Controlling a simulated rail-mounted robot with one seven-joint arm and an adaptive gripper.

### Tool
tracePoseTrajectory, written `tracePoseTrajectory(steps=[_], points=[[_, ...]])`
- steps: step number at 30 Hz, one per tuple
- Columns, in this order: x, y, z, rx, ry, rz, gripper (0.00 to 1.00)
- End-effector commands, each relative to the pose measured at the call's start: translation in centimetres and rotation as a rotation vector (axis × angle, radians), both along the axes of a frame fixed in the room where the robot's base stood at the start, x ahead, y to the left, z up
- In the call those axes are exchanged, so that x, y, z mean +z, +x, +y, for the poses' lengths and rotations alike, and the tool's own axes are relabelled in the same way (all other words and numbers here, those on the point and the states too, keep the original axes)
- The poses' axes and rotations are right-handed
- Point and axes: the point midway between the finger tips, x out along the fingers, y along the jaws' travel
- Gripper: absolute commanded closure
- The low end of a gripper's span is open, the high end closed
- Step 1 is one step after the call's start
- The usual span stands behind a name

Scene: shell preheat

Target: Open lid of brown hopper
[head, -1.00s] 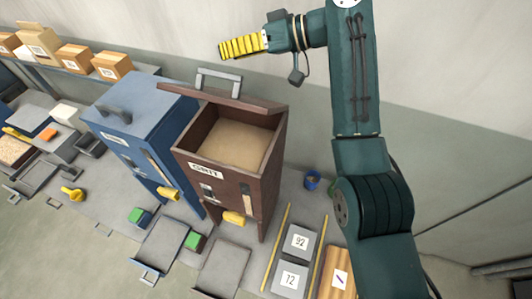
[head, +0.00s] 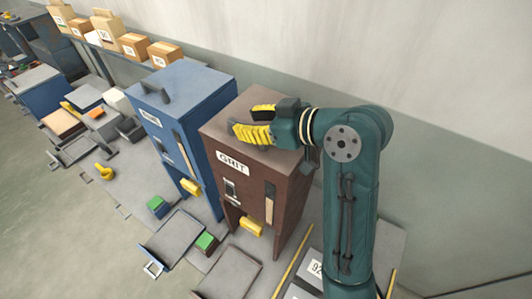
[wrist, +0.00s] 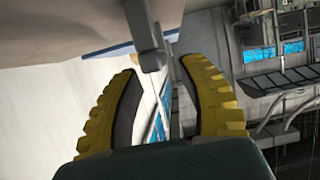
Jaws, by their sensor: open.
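The brown hopper (head: 228,187), labelled GRIT, stands beside the blue hopper. Its brown lid (head: 222,119) looks down over the top, and no grit shows inside. My gripper (head: 246,119) is just above the lid, its yellow fingers open and pointing left. In the wrist view my open fingers (wrist: 156,72) have a grey bar (wrist: 143,25), which looks like the lid handle, ahead of and between their tips. Whether they touch it I cannot tell. In the head view the handle is hidden behind my gripper.
The blue hopper (head: 172,125) with a grey top handle stands close on the left. Trays (head: 172,238) and a green block (head: 206,242) lie in front. Boxes (head: 134,45) line a shelf at the back. The wall is close behind.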

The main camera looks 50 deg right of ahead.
Motion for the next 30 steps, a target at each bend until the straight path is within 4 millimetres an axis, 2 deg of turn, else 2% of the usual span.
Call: tracePoseTrajectory(steps=[1,3,23,24,30], points=[[-1.9,0.0,0.4,0.0,0.002,0.001,0.59],[-0.7,-1.4,0.0,-0.004,-0.005,-0.007,0.59],[5.0,-14.9,-1.4,-0.006,-0.003,-0.001,0.59],[5.4,-15.2,-1.2,0.004,-0.001,0.0,0.59],[6.2,-11.6,2.5,0.114,0.007,0.004,0.59]])
